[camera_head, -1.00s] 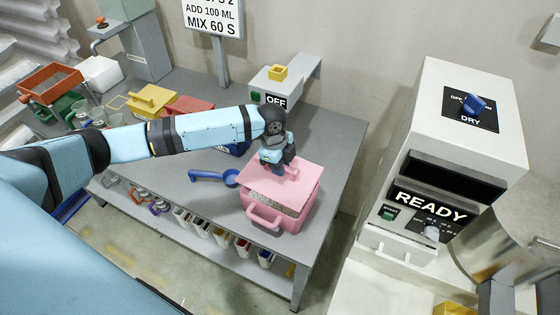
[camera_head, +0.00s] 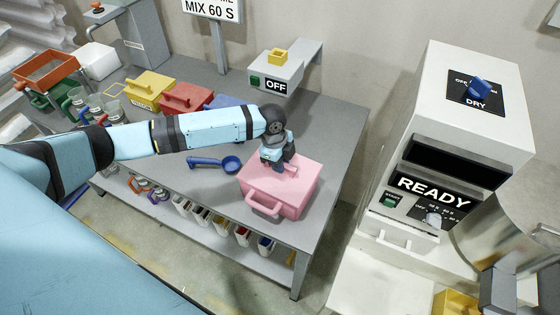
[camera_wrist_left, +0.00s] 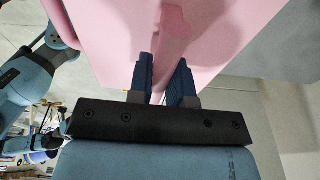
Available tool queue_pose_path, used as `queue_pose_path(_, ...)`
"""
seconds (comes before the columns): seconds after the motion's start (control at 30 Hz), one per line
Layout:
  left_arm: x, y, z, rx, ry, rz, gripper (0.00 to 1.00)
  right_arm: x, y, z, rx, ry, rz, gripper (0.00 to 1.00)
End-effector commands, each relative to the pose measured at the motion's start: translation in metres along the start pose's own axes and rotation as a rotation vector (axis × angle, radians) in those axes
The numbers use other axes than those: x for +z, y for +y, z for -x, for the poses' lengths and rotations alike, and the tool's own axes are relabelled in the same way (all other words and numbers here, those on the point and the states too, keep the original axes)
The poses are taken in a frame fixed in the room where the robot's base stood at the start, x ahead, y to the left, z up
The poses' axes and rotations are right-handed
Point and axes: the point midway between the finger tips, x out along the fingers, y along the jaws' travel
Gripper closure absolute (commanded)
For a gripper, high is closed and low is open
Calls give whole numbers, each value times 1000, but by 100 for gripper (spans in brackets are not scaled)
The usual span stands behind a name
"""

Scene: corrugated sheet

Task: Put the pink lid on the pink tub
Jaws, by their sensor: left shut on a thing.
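The pink tub (camera_head: 290,211) stands near the right end of the grey bench, its loop handle facing the front. The pink lid (camera_head: 304,178) lies over the top of the tub and covers its opening. No gap between them shows in the head view. My left gripper (camera_head: 279,170) is above the lid, shut on its handle. In the left wrist view, the fingers (camera_wrist_left: 166,70) are on either side of the pink lid handle (camera_wrist_left: 173,38), with the lid's pink surface beyond. My right gripper does not show.
A blue scoop (camera_head: 212,162) lies left of the tub. Yellow (camera_head: 147,90), red (camera_head: 186,98) and blue tubs stand further left. A scale reading OFF (camera_head: 277,76) is behind. A white machine reading READY (camera_head: 440,150) stands at right, across a gap.

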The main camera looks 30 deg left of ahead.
Motion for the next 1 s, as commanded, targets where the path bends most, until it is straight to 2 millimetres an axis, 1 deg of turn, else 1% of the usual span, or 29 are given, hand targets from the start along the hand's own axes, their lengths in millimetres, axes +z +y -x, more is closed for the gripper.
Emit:
queue_pose_path(0.3,0,0,0,0,0,0,100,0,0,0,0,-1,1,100)
queue_pose_path(0.33,0,0,0,0,0,0,80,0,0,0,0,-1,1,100)
queue_pose_path(0.43,0,0,0,0,0,0,56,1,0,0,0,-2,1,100)
queue_pose_path(0.47,0,0,0,0,0,0,52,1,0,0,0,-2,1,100)
queue_pose_path(0.77,0,0,2,0,0,0,52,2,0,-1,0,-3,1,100)
queue_pose_path(0.87,1,-1,10,-2,0,1,52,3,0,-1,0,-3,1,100)
queue_pose_path(0.97,1,0,26,-3,0,0,52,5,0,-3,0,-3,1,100)
queue_pose_path(1.0,0,-1,34,-4,0,0,52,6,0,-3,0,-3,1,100)
